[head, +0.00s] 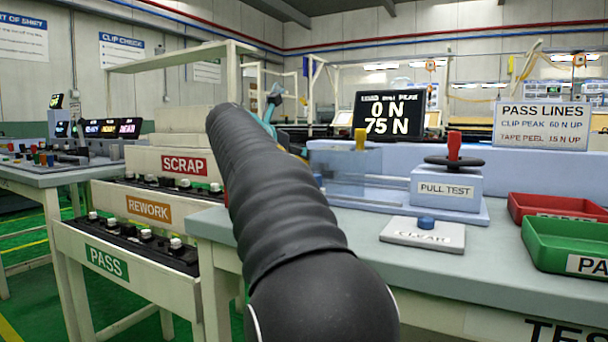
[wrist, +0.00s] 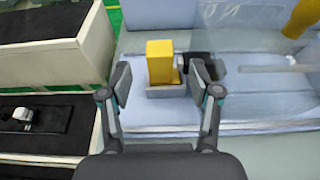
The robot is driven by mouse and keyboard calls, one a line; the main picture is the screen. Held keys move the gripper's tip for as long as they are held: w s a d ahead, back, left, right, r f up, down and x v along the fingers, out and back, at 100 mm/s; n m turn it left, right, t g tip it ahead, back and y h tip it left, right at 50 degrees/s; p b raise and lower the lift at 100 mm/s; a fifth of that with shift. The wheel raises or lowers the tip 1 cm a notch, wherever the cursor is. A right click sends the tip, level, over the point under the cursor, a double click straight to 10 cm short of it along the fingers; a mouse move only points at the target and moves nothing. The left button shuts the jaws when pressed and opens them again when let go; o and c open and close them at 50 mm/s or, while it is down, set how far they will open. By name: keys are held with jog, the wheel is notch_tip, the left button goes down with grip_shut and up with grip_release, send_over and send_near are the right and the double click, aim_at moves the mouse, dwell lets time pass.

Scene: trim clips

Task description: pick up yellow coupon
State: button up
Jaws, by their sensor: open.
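The yellow coupon (wrist: 160,62) is a small upright block in the wrist view. It stands in a low grey holder (wrist: 166,91) on the pale blue bench fixture. My gripper (wrist: 162,84) is open and empty, with one finger on each side of the coupon in the picture. Gaps show between the coupon and both fingers; how far the fingertips are above or short of it is hard to tell. In the head view my dark ribbed arm blocks much of the middle, and I cannot make out the gripper or coupon there.
Another yellow part (wrist: 300,18) is at the upper right by a clear guard. A pull-test block (head: 446,190) with a red knob, a CLEAR button plate (head: 422,235), a red tray (head: 555,207) and a green tray (head: 570,244) stand rightward. Labelled racks (head: 108,258) are left.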

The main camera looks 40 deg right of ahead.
jog(key=x, duration=0.5)
jog(key=shift+d, duration=0.3)
grip_shut()
